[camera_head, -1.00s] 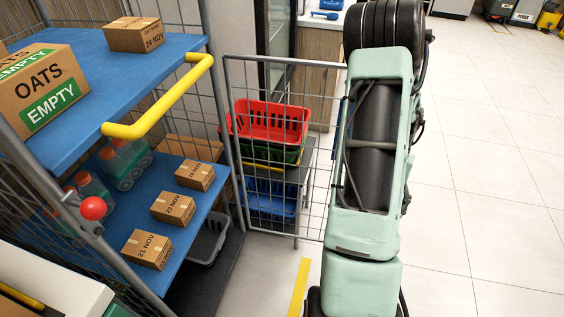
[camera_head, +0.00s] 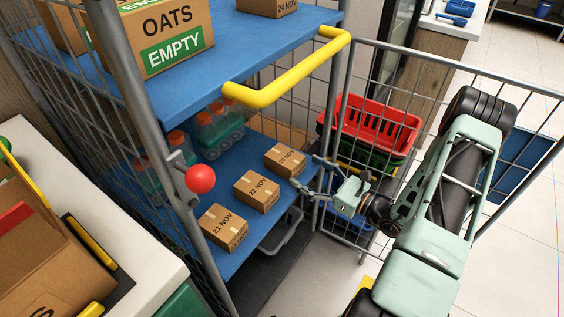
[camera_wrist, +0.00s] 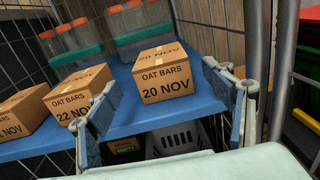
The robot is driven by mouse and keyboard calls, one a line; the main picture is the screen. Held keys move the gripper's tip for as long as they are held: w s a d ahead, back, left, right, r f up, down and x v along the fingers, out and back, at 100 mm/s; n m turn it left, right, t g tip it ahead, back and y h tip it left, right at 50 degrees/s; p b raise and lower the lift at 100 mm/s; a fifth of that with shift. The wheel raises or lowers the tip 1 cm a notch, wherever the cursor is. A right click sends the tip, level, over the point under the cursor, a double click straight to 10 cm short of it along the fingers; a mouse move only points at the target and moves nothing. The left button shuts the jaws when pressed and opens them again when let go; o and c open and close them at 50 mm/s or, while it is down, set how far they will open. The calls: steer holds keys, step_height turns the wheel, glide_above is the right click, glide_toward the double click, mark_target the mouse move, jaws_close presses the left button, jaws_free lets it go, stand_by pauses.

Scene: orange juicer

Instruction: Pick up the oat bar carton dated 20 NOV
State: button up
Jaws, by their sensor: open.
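The oat bar carton dated 20 NOV (camera_head: 285,159) is the rightmost of three small brown cartons on the lower blue shelf. In the wrist view its front (camera_wrist: 166,84) reads OAT BARS 20 NOV, and it sits upright ahead of my fingers, between them as seen. My gripper (camera_head: 310,175) is open and empty, just right of this carton in the head view. Its two fingers (camera_wrist: 160,100) flank the carton in the wrist view. Whether they reach beside it I cannot tell.
The 22 NOV carton (camera_head: 257,192) and the 21 NOV carton (camera_head: 223,228) stand left along the shelf (camera_head: 215,177). Bottles (camera_head: 212,128) stand behind. An upper shelf (camera_head: 200,85) with a yellow handle (camera_head: 290,75) hangs above. A wire gate (camera_head: 400,70) stands open at right.

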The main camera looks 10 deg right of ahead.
mark_target(285, 159)
steer(key=b+x, duration=0.1)
steer(key=x, duration=0.7)
steer(key=shift+w+a, duration=0.15)
steer(key=shift+w, duration=0.1)
steer(key=c, duration=1.4)
